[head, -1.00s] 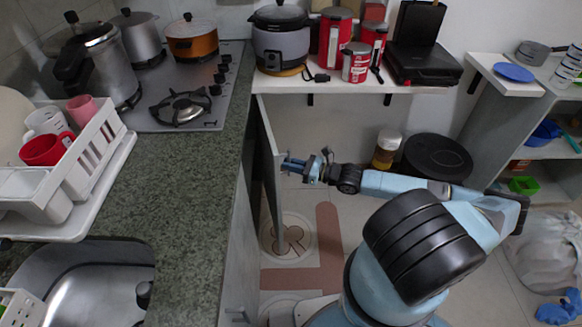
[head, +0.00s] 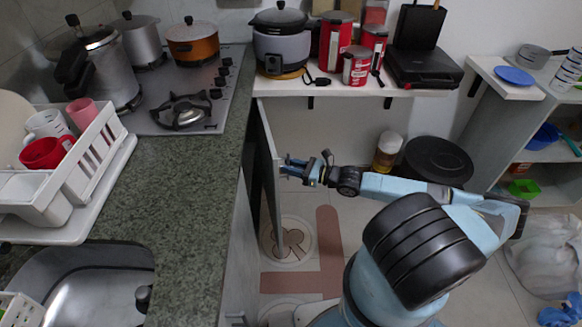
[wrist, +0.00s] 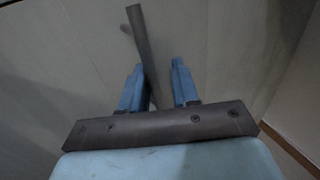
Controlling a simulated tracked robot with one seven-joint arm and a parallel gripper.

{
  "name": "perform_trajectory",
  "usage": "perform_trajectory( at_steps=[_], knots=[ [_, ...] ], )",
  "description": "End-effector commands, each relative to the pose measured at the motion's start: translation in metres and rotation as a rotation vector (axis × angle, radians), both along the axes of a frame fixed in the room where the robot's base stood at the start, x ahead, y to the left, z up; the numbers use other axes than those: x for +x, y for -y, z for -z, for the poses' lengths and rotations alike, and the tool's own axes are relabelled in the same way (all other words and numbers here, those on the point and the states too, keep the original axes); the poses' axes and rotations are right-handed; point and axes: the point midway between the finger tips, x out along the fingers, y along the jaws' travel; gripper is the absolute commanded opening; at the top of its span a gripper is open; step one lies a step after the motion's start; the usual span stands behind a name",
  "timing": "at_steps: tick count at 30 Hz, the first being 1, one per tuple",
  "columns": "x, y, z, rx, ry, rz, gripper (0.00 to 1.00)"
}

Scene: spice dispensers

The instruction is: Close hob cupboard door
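The hob cupboard door (head: 267,165) stands open in the head view. It sticks out from the counter front below the hob, seen nearly edge-on. My gripper (head: 286,166) is at the door's right-hand face, close to its free edge. In the wrist view the door's pale panel (wrist: 60,60) fills the background. A grey bar-like handle (wrist: 136,35) runs down between the two blue fingers of my gripper (wrist: 158,72), nearer the left one. The fingers are apart, with a gap beside the bar. Whether a finger touches the bar or panel is unclear.
The counter (head: 185,190) with the hob (head: 200,95) lies left of the door. A shelf (head: 350,90) with a cooker and red canisters hangs behind. A jar (head: 386,155) and a black bin (head: 436,160) stand on the floor by the wall. Floor near the door is clear.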

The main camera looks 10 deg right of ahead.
Motion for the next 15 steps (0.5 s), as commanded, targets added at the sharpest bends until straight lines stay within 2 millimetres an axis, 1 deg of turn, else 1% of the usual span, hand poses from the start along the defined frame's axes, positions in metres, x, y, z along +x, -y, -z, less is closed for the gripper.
perform_trajectory(
  at_steps=[5,8,11,15],
  knots=[
    [-0.001,0.002,0.000,-0.001,0.000,0.001,0.30],
    [-0.003,0.008,0.000,-0.002,0.000,0.001,0.30],
    [-0.009,0.017,0.001,-0.003,-0.001,0.001,0.30],
    [-0.019,0.037,0.001,-0.005,-0.001,0.002,0.30]
  ],
)
